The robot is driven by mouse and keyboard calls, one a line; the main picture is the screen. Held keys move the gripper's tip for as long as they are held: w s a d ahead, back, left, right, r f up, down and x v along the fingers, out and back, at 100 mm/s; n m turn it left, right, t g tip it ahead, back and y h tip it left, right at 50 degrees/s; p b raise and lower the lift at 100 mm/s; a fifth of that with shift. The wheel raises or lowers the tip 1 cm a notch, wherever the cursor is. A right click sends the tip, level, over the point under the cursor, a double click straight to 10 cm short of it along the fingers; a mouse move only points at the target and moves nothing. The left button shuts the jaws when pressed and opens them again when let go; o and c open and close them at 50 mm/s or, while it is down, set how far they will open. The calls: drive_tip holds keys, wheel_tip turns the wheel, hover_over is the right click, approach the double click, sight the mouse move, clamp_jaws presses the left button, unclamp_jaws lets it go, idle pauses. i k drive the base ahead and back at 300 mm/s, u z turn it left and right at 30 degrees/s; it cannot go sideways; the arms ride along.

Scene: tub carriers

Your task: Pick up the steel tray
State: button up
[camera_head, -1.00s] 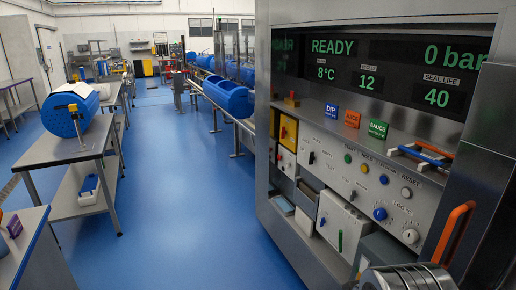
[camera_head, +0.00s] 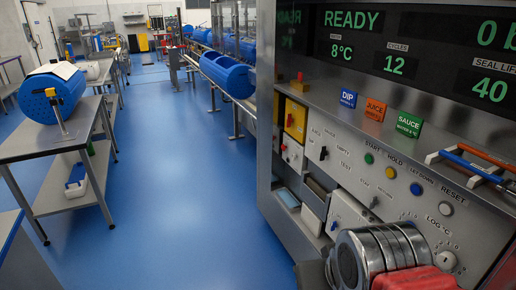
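I cannot make out a steel tray for certain in this view. The left steel table (camera_head: 40,146) carries a large blue perforated drum (camera_head: 52,95) with a pale sheet on top. A small blue-and-white container (camera_head: 75,180) sits on the lower shelf of this table. My arm shows only as ribbed metal and red parts at the bottom right. My gripper's fingers are not in view, so I cannot see what they hold.
A large steel machine (camera_head: 290,215) with a READY display fills the right side. Its ledge bears DIP (camera_head: 348,98), JUICE (camera_head: 375,109) and SAUCE (camera_head: 409,124) signs and a blue-and-orange handled item (camera_head: 470,163). Blue tubs (camera_head: 227,74) line the conveyor behind. The blue floor aisle (camera_head: 190,200) is clear.

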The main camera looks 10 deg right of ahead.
sight(291, 204)
drive_tip(key=u, duration=0.15)
drive_tip(key=i, duration=1.5)
drive_tip(key=u, duration=0.45)
drive_tip(key=i, duration=1.85)
drive_tip(key=u, duration=0.2)
